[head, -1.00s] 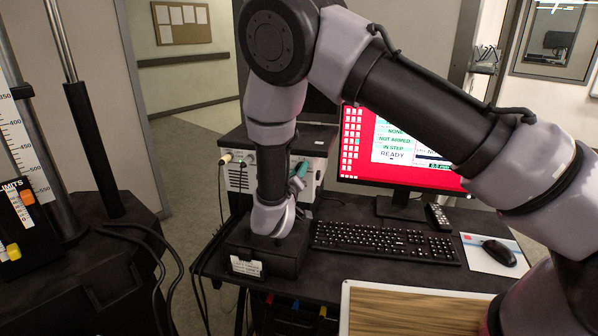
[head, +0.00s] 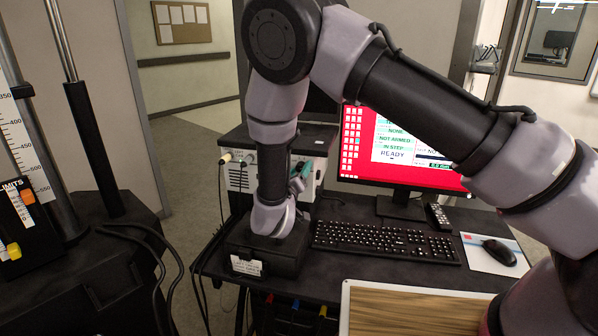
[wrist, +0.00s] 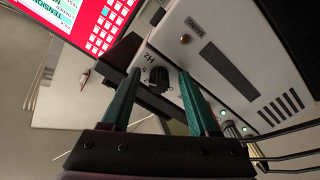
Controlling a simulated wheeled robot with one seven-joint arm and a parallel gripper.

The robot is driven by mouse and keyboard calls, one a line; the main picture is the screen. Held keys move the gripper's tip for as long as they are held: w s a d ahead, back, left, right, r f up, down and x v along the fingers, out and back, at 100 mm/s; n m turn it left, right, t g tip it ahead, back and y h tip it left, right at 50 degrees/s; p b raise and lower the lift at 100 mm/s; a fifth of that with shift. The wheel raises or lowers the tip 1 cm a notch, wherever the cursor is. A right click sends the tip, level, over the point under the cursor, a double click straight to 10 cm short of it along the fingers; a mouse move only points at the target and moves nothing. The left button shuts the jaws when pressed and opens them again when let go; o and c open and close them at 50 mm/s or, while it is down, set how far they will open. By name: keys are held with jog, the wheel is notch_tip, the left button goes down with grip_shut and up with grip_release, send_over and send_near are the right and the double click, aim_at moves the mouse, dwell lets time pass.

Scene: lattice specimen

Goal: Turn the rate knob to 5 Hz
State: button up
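The rate knob (wrist: 158,79) is a black round knob on the pale front panel of a box, with "Hz" printed beside it in the wrist view. My gripper (wrist: 159,72) has two teal fingers, open, one on each side of the knob in that picture. A gap shows between each finger and the knob; I cannot tell how deep the tips reach. The knob's pointer setting is too small to read. In the head view, the box (head: 316,142) stands on the desk, partly behind my arm, and my gripper (head: 298,184) is at its front; the knob is hidden there.
A monitor (head: 354,148) with a red screen stands right of the box, with a keyboard (head: 385,241) before it. A black box with a white label (head: 247,266) sits at the desk's left front. Cables hang at the left. Two green lamps (wrist: 245,130) glow on the panel.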

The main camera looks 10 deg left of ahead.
jog(key=s, duration=1)
jog(key=shift+s+a, duration=0.4)
jog(key=shift+a, duration=0.05)
jog(key=shift+w, duration=0.1)
